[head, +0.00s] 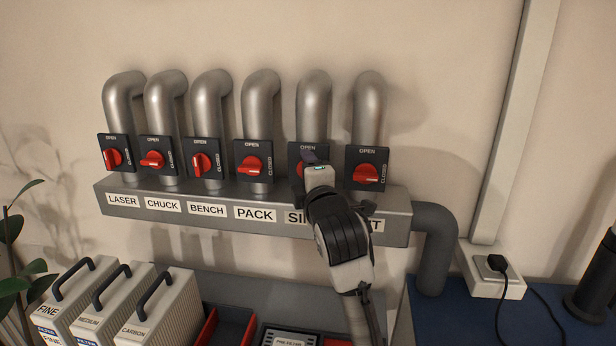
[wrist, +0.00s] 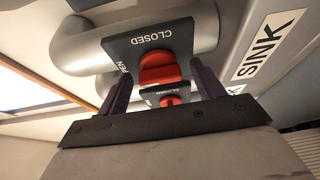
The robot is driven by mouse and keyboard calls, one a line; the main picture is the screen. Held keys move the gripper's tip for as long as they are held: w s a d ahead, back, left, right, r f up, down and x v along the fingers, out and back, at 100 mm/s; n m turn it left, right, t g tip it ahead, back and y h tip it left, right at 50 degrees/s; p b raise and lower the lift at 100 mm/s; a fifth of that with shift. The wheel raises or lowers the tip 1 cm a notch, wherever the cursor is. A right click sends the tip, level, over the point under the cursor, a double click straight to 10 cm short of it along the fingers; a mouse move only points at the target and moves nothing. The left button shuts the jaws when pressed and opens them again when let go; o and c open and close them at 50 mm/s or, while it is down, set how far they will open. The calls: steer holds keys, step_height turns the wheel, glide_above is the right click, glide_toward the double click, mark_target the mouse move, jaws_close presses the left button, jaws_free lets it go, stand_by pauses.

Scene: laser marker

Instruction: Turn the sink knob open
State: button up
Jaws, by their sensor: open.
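The sink knob is a red handle on a dark plate marked OPEN at the top and CLOSED at the side. In the head view my gripper (head: 313,160) is in front of this plate (head: 295,150) and hides most of the knob. In the wrist view the red sink knob (wrist: 158,70) is between the two purple fingers of my open gripper (wrist: 160,82), one on each side. I cannot tell whether they touch it or which way its handle points. The SINK label (wrist: 268,45) is on the manifold beside the plate.
The pack knob (head: 249,165) is just left, and the rightmost knob (head: 367,174) is close on the right. Other knobs and grey pipes run further left above the manifold (head: 100,194). Filter boxes (head: 165,300) stand below at left. A power socket (head: 490,274) is at right.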

steer(key=b+v, duration=0.2)
steer(key=v, duration=0.5)
steer(key=shift+s, duration=0.25)
